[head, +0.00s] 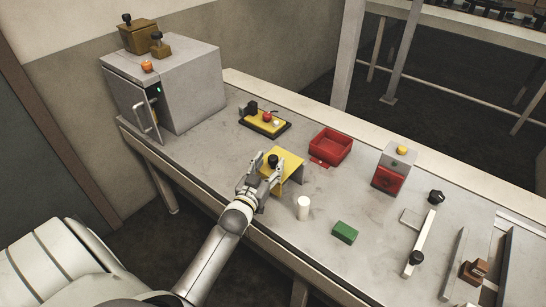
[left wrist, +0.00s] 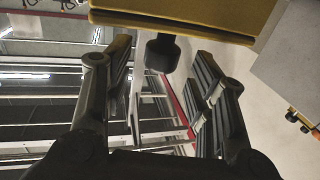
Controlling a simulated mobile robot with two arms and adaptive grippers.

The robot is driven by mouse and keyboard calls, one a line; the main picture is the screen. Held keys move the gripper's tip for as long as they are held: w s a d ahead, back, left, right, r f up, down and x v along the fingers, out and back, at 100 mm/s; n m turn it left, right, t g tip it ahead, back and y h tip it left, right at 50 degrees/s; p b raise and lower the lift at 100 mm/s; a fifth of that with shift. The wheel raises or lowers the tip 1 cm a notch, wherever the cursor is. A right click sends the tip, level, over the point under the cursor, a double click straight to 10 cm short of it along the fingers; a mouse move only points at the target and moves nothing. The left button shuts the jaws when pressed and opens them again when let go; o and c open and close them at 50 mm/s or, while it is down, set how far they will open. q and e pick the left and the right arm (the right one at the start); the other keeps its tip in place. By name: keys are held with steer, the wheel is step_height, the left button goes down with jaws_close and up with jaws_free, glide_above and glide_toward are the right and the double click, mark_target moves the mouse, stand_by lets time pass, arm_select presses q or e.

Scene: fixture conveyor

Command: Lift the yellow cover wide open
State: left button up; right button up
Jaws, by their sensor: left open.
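The yellow cover (head: 289,163) is near the front middle of the bench, with a grey side showing below its right edge. How far it is raised I cannot tell. A black knob (head: 272,159) is at its near left part. My left gripper (head: 268,166) is at the knob, its fingers open on either side of it. In the left wrist view the yellow cover (left wrist: 185,14) crosses the top and the black knob (left wrist: 161,53) projects between the spread fingers, with gaps visible on both sides. My right gripper is not in view.
A white cylinder (head: 303,208) and a green block (head: 345,232) stand right of the cover. A red tray (head: 331,147) and a yellow-black panel with a red button (head: 266,122) lie behind it. A grey cabinet (head: 170,85) stands at the left end.

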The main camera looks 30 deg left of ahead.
mark_target(271, 162)
arm_select(q)
steer(key=shift+w+a, duration=0.15)
steer(key=shift+w, duration=0.7)
steer(key=shift+w+a, duration=0.15)
steer(key=shift+w, duration=0.65)
steer(key=shift+c, duration=0.3)
jaws_close()
